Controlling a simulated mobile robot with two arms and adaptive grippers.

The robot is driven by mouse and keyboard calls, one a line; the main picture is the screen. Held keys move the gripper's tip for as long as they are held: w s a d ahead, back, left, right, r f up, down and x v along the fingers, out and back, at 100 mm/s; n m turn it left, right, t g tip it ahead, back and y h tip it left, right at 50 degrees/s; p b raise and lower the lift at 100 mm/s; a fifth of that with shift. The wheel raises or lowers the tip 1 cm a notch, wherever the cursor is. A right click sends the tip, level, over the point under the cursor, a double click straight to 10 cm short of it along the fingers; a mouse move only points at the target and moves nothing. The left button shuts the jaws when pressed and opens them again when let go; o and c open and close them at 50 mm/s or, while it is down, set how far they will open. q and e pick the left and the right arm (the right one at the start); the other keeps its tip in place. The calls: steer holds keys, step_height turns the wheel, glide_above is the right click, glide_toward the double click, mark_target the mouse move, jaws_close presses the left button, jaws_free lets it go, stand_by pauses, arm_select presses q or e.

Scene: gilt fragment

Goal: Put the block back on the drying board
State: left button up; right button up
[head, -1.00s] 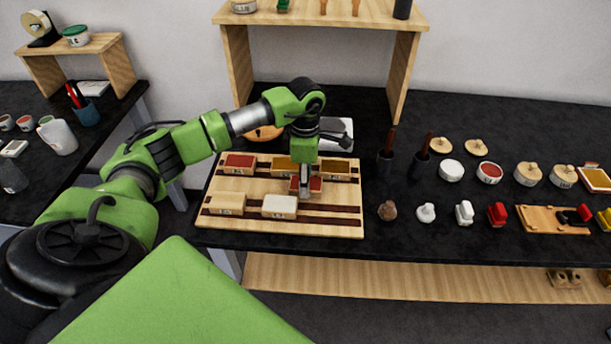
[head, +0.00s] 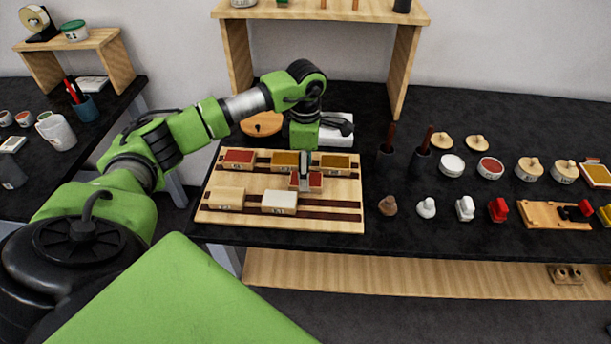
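The wooden drying board (head: 335,216) with dark strips lies on the black worktop. A red-topped block (head: 315,181) is over its middle, between the back and front rows; I cannot tell whether it rests flat. My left gripper (head: 304,184) points down at this block from above, its fingers overlapping the block's middle. Whether the fingers grip it is not clear. On the board's back row are a red block (head: 239,158) and two ochre blocks (head: 284,160) (head: 335,162). Two pale blocks (head: 227,198) (head: 279,202) are in front. My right gripper is not in view.
A round orange-brown item (head: 262,124) and a white item (head: 337,133) are behind the board. Dark holders (head: 418,160), several lidded pots (head: 529,172) and small stamps (head: 427,208) stand to the right. A wooden shelf (head: 238,60) rises behind. A side table stands left.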

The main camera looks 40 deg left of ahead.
arm_select(q)
step_height(320, 180, up, 10)
steer(key=b, duration=0.2)
steer(key=shift+f, duration=0.15)
stand_by(0.4)
